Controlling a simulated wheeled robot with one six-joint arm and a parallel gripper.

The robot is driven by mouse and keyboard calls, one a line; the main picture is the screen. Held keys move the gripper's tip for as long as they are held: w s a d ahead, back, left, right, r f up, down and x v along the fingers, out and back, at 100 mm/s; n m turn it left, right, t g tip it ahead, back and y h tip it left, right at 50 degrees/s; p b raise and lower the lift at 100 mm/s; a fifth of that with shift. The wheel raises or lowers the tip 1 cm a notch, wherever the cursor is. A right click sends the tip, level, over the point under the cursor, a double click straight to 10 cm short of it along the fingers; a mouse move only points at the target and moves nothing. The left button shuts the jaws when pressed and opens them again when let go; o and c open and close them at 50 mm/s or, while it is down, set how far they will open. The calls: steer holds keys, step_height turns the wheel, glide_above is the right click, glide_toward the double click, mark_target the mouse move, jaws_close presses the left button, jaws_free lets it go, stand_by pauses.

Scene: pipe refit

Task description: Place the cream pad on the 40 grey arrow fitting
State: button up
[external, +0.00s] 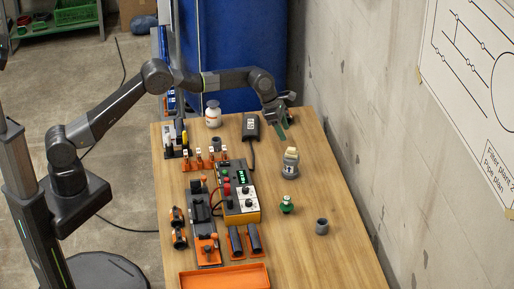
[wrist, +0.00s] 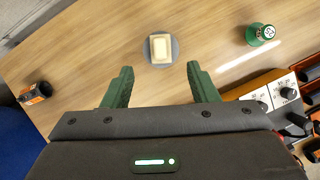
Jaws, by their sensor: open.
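A cream pad (wrist: 161,48) rests on top of a round grey fitting (wrist: 175,42) in the wrist view. In the external view a grey fitting (external: 290,171) with a pale mark on its side stands upright on the table, with a cream top (external: 291,152). Its marking is too small to read. My gripper (external: 282,126) is above the table, behind and a little left of this fitting. In the wrist view its green fingers (wrist: 160,86) are apart with nothing between them, and the fitting lies beyond their tips.
A green fitting (external: 287,204) and a short grey cylinder (external: 321,226) stand nearer the camera. A yellow control box (external: 242,205), an orange tray (external: 225,280) and clamps crowd the left. A dark cylinder with orange (wrist: 35,92) sits left in the wrist view. The right-hand tabletop is mostly clear.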

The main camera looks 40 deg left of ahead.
steer(key=shift+v, duration=1.35)
